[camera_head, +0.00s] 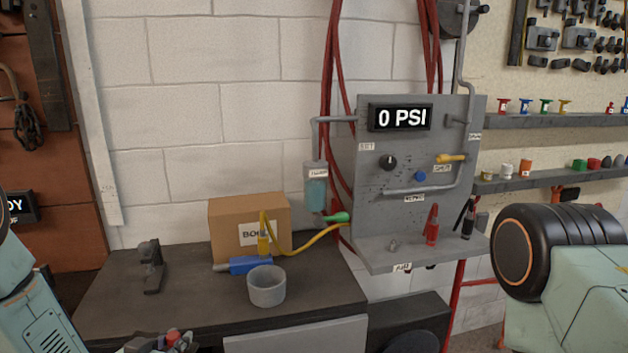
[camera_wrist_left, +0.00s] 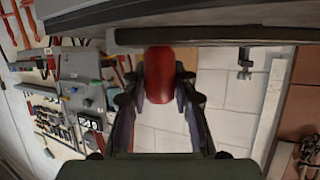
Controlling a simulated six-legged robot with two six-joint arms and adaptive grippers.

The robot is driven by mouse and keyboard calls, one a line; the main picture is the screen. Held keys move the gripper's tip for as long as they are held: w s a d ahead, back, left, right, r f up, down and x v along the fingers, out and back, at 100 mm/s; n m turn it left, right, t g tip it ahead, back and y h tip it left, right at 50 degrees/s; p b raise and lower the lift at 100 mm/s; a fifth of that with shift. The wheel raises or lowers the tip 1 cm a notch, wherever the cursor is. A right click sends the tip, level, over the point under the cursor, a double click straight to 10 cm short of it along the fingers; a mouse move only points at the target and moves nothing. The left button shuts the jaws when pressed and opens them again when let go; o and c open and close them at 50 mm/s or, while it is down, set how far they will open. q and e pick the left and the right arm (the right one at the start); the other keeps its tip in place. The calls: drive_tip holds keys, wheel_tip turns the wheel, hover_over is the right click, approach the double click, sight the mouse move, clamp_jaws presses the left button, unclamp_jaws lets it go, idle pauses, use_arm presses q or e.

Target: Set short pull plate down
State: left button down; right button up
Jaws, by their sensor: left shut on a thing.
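My left gripper (camera_head: 160,345) shows only in part at the bottom edge of the head view, low in front of the bench. A bit of red shows at it. In the left wrist view the left gripper's fingers (camera_wrist_left: 160,95) are shut on a red rounded piece (camera_wrist_left: 160,72), taken as the short pull plate. Its far end reaches close to the bench edge; whether they touch I cannot tell. Most of its shape is hidden. The dark bench top (camera_head: 190,308) lies beyond the gripper. My right gripper is not in view.
On the bench stand a dark bracket (camera_head: 151,266), a cardboard box (camera_head: 249,215), a grey cup (camera_head: 266,286) and a blue tool (camera_head: 250,265) with a yellow hose. A grey gauge panel (camera_head: 415,165) reads 0 PSI. The front left bench top is clear.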

use_arm(q)
drive_tip(key=s+d+f+m+g+h+b, duration=0.2)
drive_tip(key=s+d+m+h+b, duration=0.2)
drive_tip(key=s+d+b, duration=0.1)
drive_tip(key=s+d+f+m+g+h+b, duration=0.1)
drive_tip(key=s+d+m+g+h+b, duration=0.2)
drive_tip(key=s+b, duration=0.5)
drive_tip(key=shift+s+d+f+m+h, duration=0.45)
drive_tip(key=shift+d+m+h, duration=0.35)
drive_tip(key=shift+d+m, duration=0.3)
drive_tip(key=shift+d+r, duration=0.1)
